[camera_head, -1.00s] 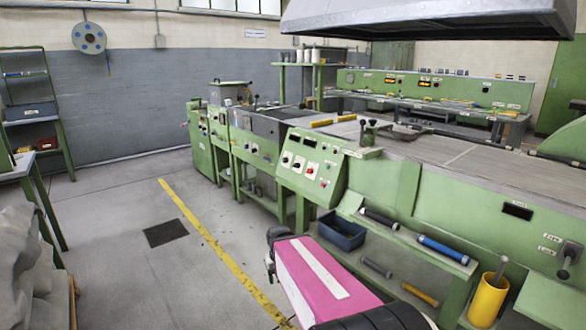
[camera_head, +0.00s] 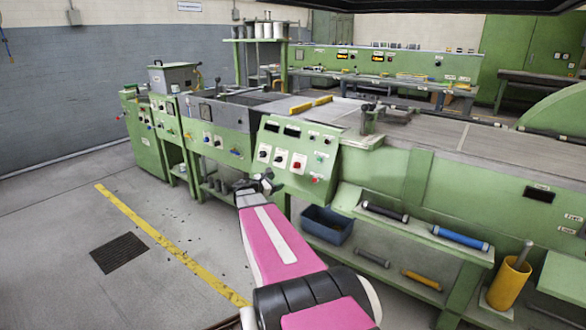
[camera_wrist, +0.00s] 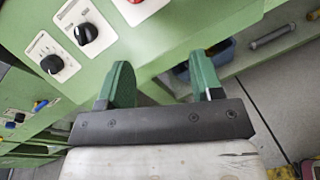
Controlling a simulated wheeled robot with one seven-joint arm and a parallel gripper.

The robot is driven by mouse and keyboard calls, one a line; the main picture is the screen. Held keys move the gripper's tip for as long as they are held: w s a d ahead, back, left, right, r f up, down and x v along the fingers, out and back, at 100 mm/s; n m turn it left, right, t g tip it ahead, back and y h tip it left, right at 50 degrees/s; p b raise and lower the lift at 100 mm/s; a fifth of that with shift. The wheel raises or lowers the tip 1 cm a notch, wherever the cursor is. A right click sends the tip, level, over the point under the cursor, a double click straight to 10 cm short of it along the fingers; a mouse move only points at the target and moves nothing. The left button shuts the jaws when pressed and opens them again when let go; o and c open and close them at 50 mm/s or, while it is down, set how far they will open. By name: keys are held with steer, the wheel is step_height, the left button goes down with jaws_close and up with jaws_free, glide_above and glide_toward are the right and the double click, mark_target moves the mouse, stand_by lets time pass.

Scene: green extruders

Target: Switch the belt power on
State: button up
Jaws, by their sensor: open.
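A sloped green control panel (camera_head: 292,155) stands at the centre of the head view. It carries black rotary knobs (camera_head: 278,157) on white plates, a red-and-white switch (camera_head: 299,161), small buttons and dark displays. The labels are too small to read, so I cannot tell which control is the belt power. My gripper (camera_head: 258,183) is just in front of the panel's lower left. In the wrist view my gripper (camera_wrist: 162,78) is open, with nothing between its two green fingers. Two black knobs (camera_wrist: 86,33) show at upper left there, apart from the fingers.
A blue bin (camera_head: 327,225) sits below the panel, beside a shelf with dark, blue and yellow rollers (camera_head: 460,238). A yellow cup (camera_head: 507,284) stands at lower right. Green machine cabinets (camera_head: 146,140) continue to the left.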

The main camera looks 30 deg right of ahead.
mark_target(296, 165)
steer(key=w+d, duration=0.1)
steer(key=d, duration=0.3)
steer(key=w+d+r+n+h, duration=0.1)
steer(key=w+d, duration=0.1)
steer(key=d, duration=0.2)
steer(key=w+d+r+n+t, duration=0.1)
steer(key=d, duration=0.3)
steer(key=shift+w+d+r, duration=0.15)
steer(key=shift+w+d, duration=0.05)
steer(key=shift+w, duration=0.2)
steer(key=c, duration=0.9)
